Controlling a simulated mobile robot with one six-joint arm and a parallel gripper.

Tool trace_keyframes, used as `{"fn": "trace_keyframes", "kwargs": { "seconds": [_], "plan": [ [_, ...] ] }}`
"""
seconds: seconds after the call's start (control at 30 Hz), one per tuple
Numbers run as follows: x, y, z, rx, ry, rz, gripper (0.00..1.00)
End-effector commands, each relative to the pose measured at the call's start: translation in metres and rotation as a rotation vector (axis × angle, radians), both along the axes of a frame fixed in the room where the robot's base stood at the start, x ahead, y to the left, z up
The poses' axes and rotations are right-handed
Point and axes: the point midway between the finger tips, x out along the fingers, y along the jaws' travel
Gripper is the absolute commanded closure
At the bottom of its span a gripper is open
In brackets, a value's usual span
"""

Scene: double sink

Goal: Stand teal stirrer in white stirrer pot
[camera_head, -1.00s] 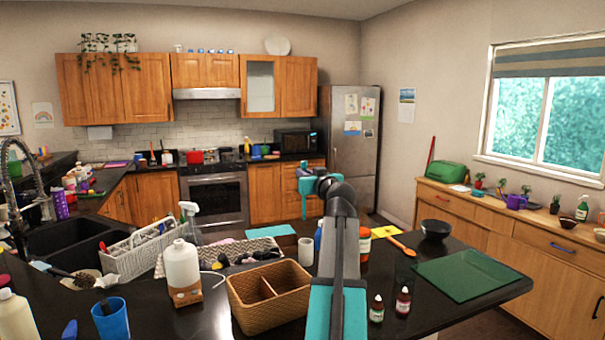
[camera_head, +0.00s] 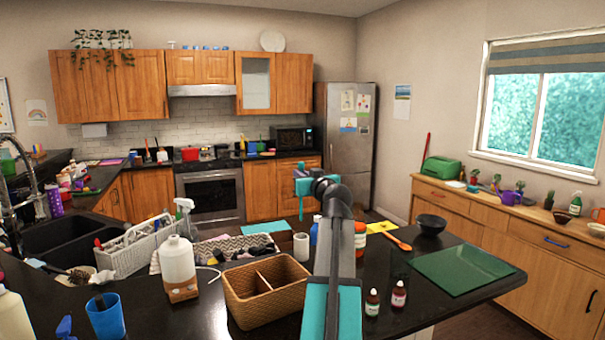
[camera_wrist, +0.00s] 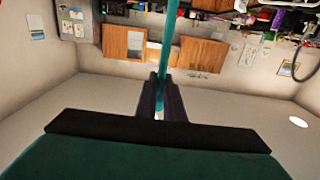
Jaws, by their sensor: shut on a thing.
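My gripper (camera_head: 302,182) is raised above the counter, past the far end of my outstretched arm. In the wrist view its fingers (camera_wrist: 161,97) are shut on the teal stirrer (camera_wrist: 168,40), a thin straight rod. In the head view the stirrer (camera_head: 300,207) hangs roughly upright below the gripper. A small white pot (camera_head: 301,247), probably the stirrer pot, stands on the dark counter below the stirrer in the picture. The stirrer's lower end shows above the pot's rim, apart from it. The pot's inside is too small to make out.
A two-part wicker basket (camera_head: 262,292) stands in front of the pot. A blue bottle (camera_head: 315,230) and an orange-labelled jar (camera_head: 360,238) stand right of it, partly near my arm. A patterned mat (camera_head: 225,250) with dark items lies to the left.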

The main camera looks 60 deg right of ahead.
Motion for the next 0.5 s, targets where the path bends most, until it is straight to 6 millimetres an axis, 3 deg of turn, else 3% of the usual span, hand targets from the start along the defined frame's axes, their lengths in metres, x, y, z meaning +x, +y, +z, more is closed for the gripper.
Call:
{"fn": "trace_keyframes", "kwargs": {
  "seconds": [0.5],
  "plan": [
    [-0.001,0.000,-0.028,-0.001,-0.001,-0.002,1.00]
  ]
}}
